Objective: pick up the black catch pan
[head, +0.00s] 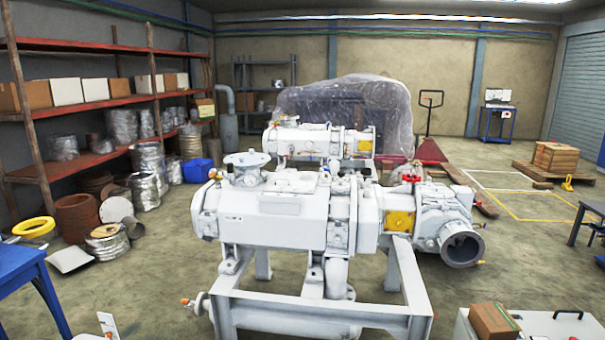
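I make out no clearly black pan in the head view. A flat, pale grey sheet or shallow tray (70,260) with a dark edge lies on the floor at the left, beside a yellow ring (34,227). I cannot tell whether it is the catch pan. The white screw vacuum machine (285,215) stands in the middle on a white frame (320,318), which hides part of the floor behind and below it. Neither of my grippers is in view.
A blue table (20,272) is at the left edge. Red shelving (95,48) with boxes and wrapped drums lines the left wall. A small carton (494,322) sits on a white case (555,328) at the lower right. The floor right of the machine is largely open.

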